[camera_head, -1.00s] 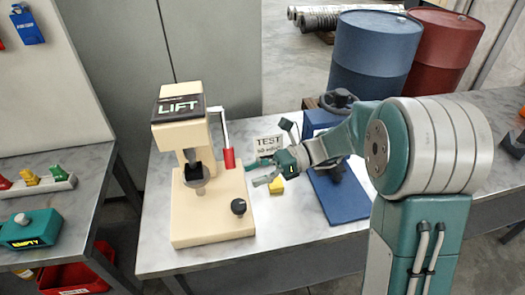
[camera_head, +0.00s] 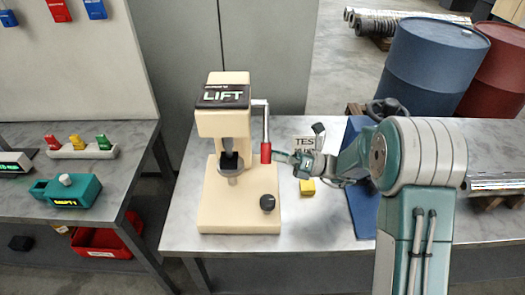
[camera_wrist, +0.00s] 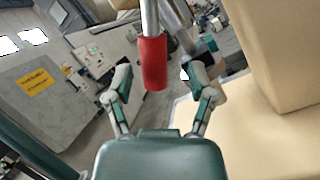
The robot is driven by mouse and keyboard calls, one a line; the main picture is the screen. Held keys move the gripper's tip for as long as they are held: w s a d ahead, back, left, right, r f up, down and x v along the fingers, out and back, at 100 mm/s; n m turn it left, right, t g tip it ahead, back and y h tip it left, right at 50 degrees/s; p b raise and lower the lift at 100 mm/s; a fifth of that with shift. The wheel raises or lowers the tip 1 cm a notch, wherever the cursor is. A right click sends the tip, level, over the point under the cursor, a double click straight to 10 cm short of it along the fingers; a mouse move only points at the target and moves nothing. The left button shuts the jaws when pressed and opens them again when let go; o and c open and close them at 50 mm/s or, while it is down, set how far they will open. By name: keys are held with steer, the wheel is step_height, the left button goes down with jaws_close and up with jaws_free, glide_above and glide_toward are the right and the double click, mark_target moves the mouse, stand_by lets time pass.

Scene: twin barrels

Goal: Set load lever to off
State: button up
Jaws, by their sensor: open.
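A lever with a red grip (camera_head: 266,153) hangs from a silver arm on the right side of the cream machine marked LIFT (camera_head: 240,215). The grip points down. My gripper (camera_head: 284,161) is just right of the red grip, at about the same height. In the wrist view the red grip (camera_wrist: 154,65) lies between my two spread fingers, near fingertip level. My gripper is open and no finger is clearly touching the grip. I cannot tell the gap in depth.
A black knob (camera_head: 267,203) is on the machine's base. A blue barrel (camera_head: 437,65) and a red barrel (camera_head: 497,75) stand behind. The bench front is clear.

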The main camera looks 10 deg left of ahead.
steer(key=shift+s+a+r, duration=0.35)
steer(key=shift+a+r, duration=0.25)
steer(key=shift+a, duration=0.35)
steer(key=shift+a, duration=0.1)
steer(key=shift+a, duration=0.15)
steer(key=shift+c, duration=1)
jaws_close()
